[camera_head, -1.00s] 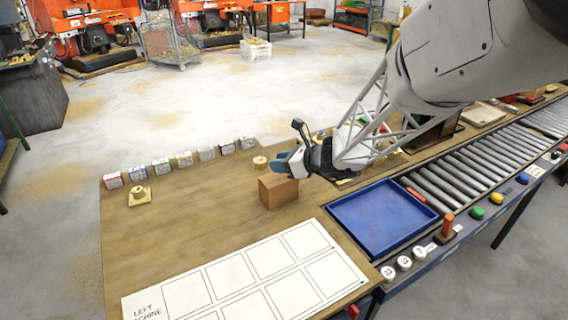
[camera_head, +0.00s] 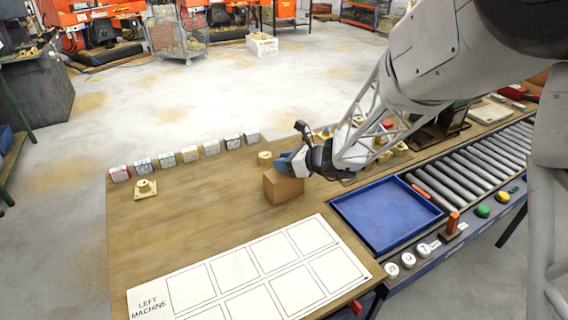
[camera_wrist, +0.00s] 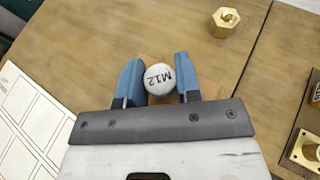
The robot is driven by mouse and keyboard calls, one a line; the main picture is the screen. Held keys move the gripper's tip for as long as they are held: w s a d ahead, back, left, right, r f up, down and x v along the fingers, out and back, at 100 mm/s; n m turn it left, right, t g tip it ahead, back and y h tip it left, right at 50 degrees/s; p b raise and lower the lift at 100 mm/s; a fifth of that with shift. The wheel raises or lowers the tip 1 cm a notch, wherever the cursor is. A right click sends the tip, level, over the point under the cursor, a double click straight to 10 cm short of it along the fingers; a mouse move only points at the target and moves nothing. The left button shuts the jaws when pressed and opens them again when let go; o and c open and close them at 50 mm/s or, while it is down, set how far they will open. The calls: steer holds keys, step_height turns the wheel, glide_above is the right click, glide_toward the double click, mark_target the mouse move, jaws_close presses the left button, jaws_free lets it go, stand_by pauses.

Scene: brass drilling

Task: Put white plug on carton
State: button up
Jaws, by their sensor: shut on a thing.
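The white plug (camera_wrist: 158,78), round and marked M12, sits between the two blue fingers of my gripper (camera_wrist: 158,82) in the wrist view. My gripper is shut on it. The brown carton (camera_head: 283,188) stands on the wooden table in the head view. My gripper (camera_head: 288,160) is right at the carton's top there, and the fingers hide the plug. In the wrist view part of the carton (camera_wrist: 152,98) shows beneath the plug and fingers. I cannot tell whether the plug touches the carton.
A blue tray (camera_head: 437,203) lies right of the carton, by the roller conveyor (camera_head: 478,165). A white marked sheet (camera_head: 190,281) lies in front. Several small labelled blocks (camera_head: 190,154) line the back edge, near a brass fitting (camera_head: 145,188).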

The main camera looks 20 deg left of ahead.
steer(key=shift+f, duration=0.3)
steer(key=shift+f, duration=0.1)
steer(key=o, duration=0.9)
steer(key=shift+v, duration=6.05)
